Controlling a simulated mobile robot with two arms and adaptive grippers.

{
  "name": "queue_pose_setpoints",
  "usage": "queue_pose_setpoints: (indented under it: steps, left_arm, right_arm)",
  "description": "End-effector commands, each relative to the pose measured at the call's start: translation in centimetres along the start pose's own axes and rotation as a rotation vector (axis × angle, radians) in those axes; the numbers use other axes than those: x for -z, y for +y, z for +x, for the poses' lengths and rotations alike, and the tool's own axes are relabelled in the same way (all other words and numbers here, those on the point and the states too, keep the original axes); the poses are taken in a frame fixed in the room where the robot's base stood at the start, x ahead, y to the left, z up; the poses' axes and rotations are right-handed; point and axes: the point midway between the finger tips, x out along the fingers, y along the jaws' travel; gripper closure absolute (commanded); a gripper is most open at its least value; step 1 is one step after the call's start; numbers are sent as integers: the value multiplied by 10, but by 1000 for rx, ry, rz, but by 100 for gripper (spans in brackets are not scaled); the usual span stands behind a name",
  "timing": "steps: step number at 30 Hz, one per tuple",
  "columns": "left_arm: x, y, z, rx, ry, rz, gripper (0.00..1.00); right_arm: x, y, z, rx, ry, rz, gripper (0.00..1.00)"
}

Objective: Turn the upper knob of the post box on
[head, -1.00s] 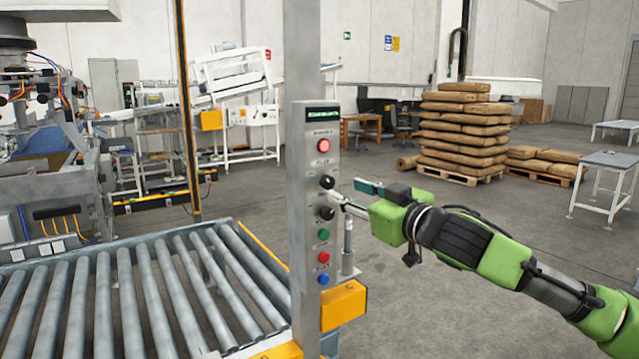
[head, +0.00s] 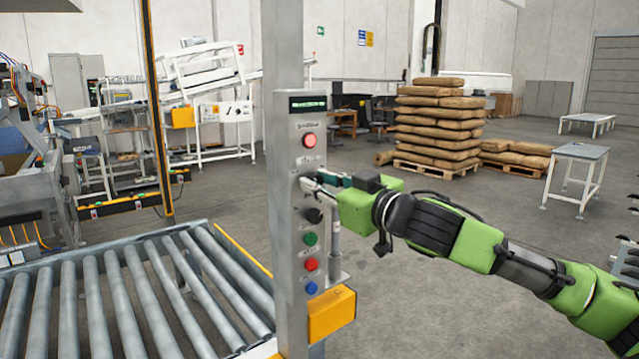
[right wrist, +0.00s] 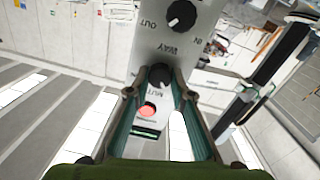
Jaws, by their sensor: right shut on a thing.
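The post box (head: 284,190) is a tall grey panel on a steel post, with a small display and a red button (head: 309,140) at its top. My right gripper (head: 312,180) reaches in from the right and is shut at the upper knob, which its fingers hide in the head view. In the right wrist view, the black upper knob (right wrist: 160,74) sits between the two fingertips. The black lower knob (head: 314,215) is just below the gripper in the head view; its white mark also shows in the right wrist view (right wrist: 181,14). My left gripper is not in view.
Below the knobs are a green button (head: 310,239), a red button (head: 311,264) and a blue button (head: 312,288). A yellow box (head: 332,314) juts out at the post's lower right. A roller conveyor (head: 130,295) lies left. Open floor lies right, before stacked sacks (head: 437,120).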

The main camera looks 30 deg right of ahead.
Motion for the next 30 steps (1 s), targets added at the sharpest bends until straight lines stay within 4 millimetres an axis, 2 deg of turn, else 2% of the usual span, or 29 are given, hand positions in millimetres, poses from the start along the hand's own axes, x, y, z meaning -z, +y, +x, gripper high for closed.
queue_pose_setpoints:
  steps: [14,30]
  left_arm:
    - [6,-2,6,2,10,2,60]
    - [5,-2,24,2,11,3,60]
  right_arm:
    - [-3,0,1,0,-4,76,100]
    - [-2,1,1,5,-18,533,100]
